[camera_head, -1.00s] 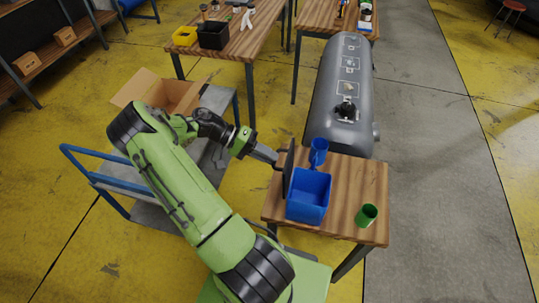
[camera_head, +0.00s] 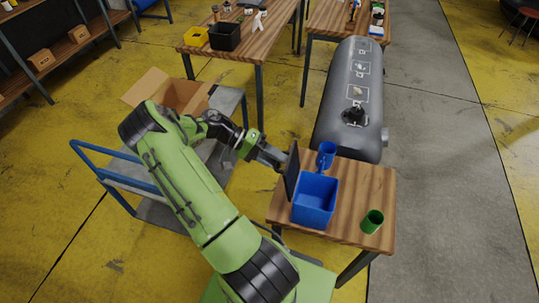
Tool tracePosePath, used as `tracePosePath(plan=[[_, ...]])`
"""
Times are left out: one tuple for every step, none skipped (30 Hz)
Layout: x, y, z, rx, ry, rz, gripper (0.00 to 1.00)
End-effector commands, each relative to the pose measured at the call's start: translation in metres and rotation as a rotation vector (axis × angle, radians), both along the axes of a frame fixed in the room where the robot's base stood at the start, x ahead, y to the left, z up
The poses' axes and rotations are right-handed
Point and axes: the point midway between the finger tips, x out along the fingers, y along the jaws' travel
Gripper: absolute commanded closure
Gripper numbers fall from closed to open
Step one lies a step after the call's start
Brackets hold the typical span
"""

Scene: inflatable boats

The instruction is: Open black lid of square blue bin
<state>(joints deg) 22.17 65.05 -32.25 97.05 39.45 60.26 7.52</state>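The square blue bin (camera_head: 315,201) stands on a small wooden table, and its inside shows from above. Its black lid (camera_head: 292,171) stands roughly upright along the bin's left side, so the bin is open at the top. My gripper (camera_head: 284,166) is at the left face of the lid, close to it or touching it. The fingertips are small and partly hidden by the lid, so I cannot tell whether they are open or shut.
On the wooden table (camera_head: 350,208), a blue cup (camera_head: 326,155) stands behind the bin and a green cup (camera_head: 372,221) stands to its right. A grey inflatable boat tube (camera_head: 347,95) lies behind the table. A blue-handled cart (camera_head: 130,180) with an open cardboard box (camera_head: 183,95) is at left.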

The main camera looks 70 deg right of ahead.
Motion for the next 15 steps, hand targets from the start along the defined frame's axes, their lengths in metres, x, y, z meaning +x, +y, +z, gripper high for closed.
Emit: tracePosePath(plan=[[0.004, 0.000, 0.002, -0.003, 0.000, 0.003, 0.62], [0.009, 0.000, 0.004, -0.003, 0.000, 0.004, 0.62], [0.016, 0.000, 0.007, -0.005, 0.000, 0.005, 0.62], [0.022, 0.001, 0.010, -0.006, -0.002, 0.006, 0.62], [0.030, 0.002, 0.014, -0.006, -0.002, 0.007, 0.62], [0.040, 0.002, 0.019, -0.006, -0.001, 0.008, 0.62], [0.048, 0.003, 0.023, -0.008, -0.001, 0.009, 0.62], [0.056, 0.004, 0.027, -0.006, -0.001, 0.008, 0.62], [0.066, 0.005, 0.032, -0.006, 0.000, 0.008, 0.62], [0.074, 0.006, 0.036, -0.007, -0.001, 0.009, 0.62], [0.082, 0.006, 0.040, -0.006, 0.001, 0.008, 0.62], [0.092, 0.007, 0.045, -0.007, 0.001, 0.007, 0.62], [0.099, 0.008, 0.049, -0.005, 0.002, 0.009, 0.62], [0.106, 0.008, 0.052, -0.006, 0.000, 0.007, 0.62], [0.114, 0.009, 0.056, -0.004, 0.001, 0.007, 0.62]])
